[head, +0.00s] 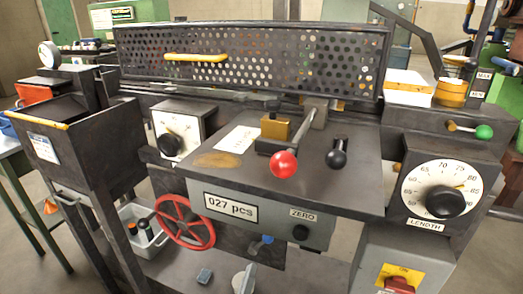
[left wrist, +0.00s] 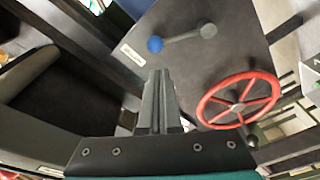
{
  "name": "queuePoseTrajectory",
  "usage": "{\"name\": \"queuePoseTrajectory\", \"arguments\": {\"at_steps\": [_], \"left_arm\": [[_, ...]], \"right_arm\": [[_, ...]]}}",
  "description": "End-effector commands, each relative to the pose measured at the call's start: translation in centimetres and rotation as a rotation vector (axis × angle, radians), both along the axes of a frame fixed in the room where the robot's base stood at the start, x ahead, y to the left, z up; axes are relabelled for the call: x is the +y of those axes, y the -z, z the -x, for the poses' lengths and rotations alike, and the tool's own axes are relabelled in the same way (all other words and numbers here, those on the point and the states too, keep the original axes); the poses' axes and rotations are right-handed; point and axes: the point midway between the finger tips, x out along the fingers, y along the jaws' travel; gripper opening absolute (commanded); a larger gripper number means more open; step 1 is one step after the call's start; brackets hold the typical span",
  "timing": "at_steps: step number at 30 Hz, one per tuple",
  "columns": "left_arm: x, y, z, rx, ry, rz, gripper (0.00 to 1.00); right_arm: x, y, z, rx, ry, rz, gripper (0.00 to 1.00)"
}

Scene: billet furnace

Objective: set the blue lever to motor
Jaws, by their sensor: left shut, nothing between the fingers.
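The blue lever shows in the left wrist view as a blue ball (left wrist: 155,44) on a short grey bar, joined to a round grey hub to its right on a dark panel. In the head view the blue knob (head: 267,240) is small and sits low under the counter box, right of the red handwheel. Its bar is mostly hidden there. My left gripper (left wrist: 157,76) is shut and empty, its fingertips below the blue ball in the left wrist picture and apart from it. I cannot make it out clearly in the head view. My right gripper is not in view.
The red handwheel (head: 185,222) juts out beside the lever; it also shows in the left wrist view (left wrist: 238,100). A red-knobbed lever (head: 284,164) and a black-knobbed lever (head: 337,158) stand on the deck above. The LENGTH dial (head: 440,200) is at right.

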Motion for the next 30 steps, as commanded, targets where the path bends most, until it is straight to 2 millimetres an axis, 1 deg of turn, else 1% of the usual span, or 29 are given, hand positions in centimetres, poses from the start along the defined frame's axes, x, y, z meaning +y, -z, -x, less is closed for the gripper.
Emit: {"name": "queuePoseTrajectory", "arguments": {"at_steps": [2, 4, 5, 6, 7, 8, 9, 11, 12, 14, 15, 17, 18, 21, 22, 24, 25, 27, 30], "left_arm": [[0.7, 2.5, 0.8, 0.067, 0.009, -0.08, 0.0], [1.6, 5.9, 2.1, 0.159, 0.028, -0.192, 0.0], [2.2, 7.6, 2.9, 0.206, 0.039, -0.249, 0.0], [3.0, 10.0, 4.3, 0.275, 0.059, -0.328, 0.0], [3.8, 11.9, 5.4, 0.328, 0.075, -0.388, 0.0], [4.6, 13.7, 6.7, 0.383, 0.093, -0.448, 0.0], [5.8, 16.0, 8.5, 0.454, 0.118, -0.524, 0.0], [7.5, 19.0, 11.5, 0.559, 0.161, -0.629, 0.0], [8.8, 20.9, 13.7, 0.629, 0.192, -0.696, 0.0], [10.7, 23.2, 17.2, 0.731, 0.241, -0.787, 0.0], [12.0, 24.6, 19.6, 0.798, 0.278, -0.843, 0.0], [13.8, 26.2, 23.1, 0.891, 0.331, -0.919, 0.0], [14.9, 27.0, 25.3, 0.947, 0.366, -0.963, 0.0], [17.2, 28.4, 30.0, 1.063, 0.443, -1.045, 0.0], [17.7, 28.6, 31.2, 1.091, 0.463, -1.063, 0.0], [18.7, 29.0, 33.2, 1.14, 0.498, -1.094, 0.0], [19.0, 29.0, 33.8, 1.154, 0.508, -1.104, 0.0], [19.4, 29.2, 34.8, 1.178, 0.527, -1.119, 0.0], [19.6, 29.3, 35.2, 1.188, 0.536, -1.126, 0.0]], "right_arm": [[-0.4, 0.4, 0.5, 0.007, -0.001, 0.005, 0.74], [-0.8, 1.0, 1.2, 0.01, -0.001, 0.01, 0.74], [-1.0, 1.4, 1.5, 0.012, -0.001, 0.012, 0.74], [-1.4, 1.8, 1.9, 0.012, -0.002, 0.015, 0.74], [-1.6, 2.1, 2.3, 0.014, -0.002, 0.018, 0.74], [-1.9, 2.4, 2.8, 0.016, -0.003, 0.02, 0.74], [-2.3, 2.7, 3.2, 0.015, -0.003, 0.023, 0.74], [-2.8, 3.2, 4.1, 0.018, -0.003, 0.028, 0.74], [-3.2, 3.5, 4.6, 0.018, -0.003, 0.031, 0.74], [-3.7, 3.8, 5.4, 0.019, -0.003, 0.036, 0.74], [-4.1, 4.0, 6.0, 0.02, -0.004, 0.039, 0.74], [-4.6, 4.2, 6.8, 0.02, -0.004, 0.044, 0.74], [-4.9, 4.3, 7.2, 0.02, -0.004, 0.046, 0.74], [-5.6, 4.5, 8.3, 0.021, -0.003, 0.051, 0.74], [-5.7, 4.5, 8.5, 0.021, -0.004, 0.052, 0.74], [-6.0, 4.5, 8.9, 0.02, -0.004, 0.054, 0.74], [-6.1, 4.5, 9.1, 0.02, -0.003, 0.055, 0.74], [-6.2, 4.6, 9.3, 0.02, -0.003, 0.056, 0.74], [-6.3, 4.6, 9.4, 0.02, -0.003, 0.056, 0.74]]}}
